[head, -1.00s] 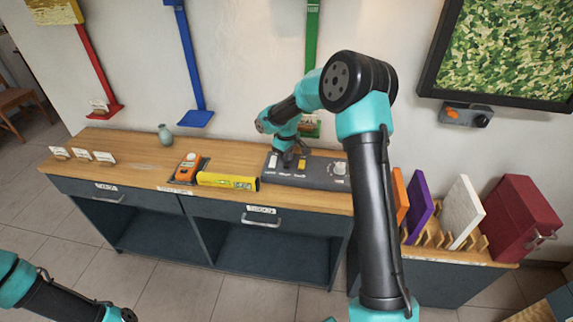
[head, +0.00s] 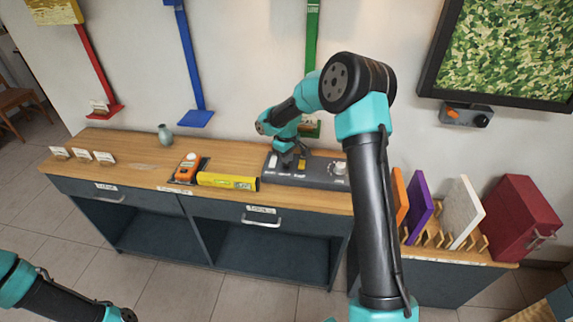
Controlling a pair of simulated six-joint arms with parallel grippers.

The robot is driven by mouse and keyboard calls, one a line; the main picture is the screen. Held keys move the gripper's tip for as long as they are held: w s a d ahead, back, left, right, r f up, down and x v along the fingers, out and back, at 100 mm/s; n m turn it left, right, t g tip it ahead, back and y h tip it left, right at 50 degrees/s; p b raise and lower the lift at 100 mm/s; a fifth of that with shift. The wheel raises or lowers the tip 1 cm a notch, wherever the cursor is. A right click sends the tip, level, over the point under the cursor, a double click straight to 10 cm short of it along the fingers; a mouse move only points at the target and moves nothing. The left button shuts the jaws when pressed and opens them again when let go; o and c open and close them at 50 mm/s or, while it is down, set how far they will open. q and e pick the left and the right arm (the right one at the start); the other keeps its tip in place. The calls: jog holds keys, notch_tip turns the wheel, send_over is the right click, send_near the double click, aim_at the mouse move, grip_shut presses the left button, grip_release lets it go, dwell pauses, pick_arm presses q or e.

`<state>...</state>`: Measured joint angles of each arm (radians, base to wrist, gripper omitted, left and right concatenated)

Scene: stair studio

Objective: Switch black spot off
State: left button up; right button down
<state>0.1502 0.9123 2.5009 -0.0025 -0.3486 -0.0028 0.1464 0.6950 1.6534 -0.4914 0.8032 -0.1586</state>
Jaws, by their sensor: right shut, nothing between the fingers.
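A dark grey control panel (head: 318,181) with light-coloured switches and a round white knob (head: 339,169) lies on the wooden counter. My right gripper (head: 290,165) is shut and empty, pointing down over the left part of the panel, close to the switches. I cannot tell whether it touches one. A pale switch (head: 272,161) shows just left of the gripper. The panel's labels are too small to read. No black spot lamp can be made out. My left arm shows at the lower left, but its gripper is out of view.
A small vase (head: 165,134) is at the back.

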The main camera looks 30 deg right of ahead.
aim_at(286, 166)
jog(key=shift+f, duration=1.15)
dwell(0.8)
jog(key=shift+r, duration=3.55)
